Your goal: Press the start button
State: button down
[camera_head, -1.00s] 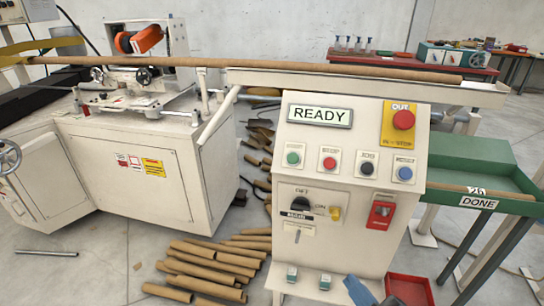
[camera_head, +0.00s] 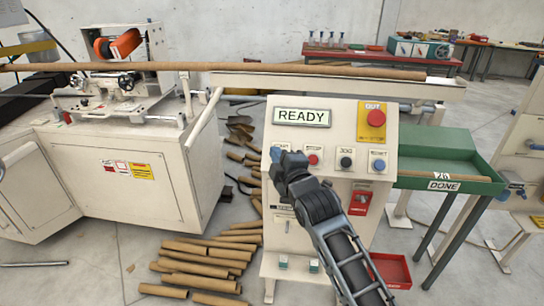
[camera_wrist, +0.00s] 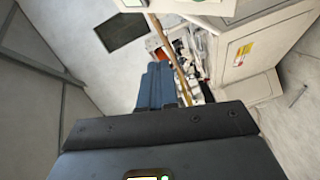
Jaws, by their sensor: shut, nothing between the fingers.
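The control panel (camera_head: 334,160) faces me and its display (camera_head: 302,117) reads READY. My gripper (camera_head: 276,154) is shut and empty, at the left end of the panel's button row. It covers the spot of the green start button, which is hidden now. I cannot tell whether the tip touches the button. In the wrist view the blue fingers (camera_wrist: 157,85) are together, with the floor and machine behind them.
A red emergency button (camera_head: 376,118) sits above. A green tray (camera_head: 450,150) marked DONE stands right; cardboard tubes (camera_head: 205,262) lie on the floor left.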

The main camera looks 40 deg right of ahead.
dwell(0.3)
jog(key=w+d+f+b, duration=0.4)
jog(key=d+f+b, duration=0.1)
jog(key=b, duration=0.1)
jog(key=shift+d+f+b, duration=0.15)
jog(key=shift+f+b, duration=0.15)
jog(key=shift+b, duration=0.1)
jog(key=shift+w, duration=0.1)
jog(key=shift+f, duration=0.15)
dwell(1.9)
jog(key=shift+w+d+f+b, duration=0.15)
jog(key=shift+w+d+b, duration=0.1)
jog(key=shift+b, duration=0.3)
jog(key=shift+w+d+f+b, duration=0.15)
jog(key=shift+d+f+b, duration=0.15)
jog(key=shift+b, duration=0.2)
dwell(0.5)
jog(key=shift+r, duration=0.1)
jog(key=shift+s+a+r+p, duration=0.4)
jog(key=shift+a+r+p, duration=0.15)
jog(key=shift+p, duration=0.2)
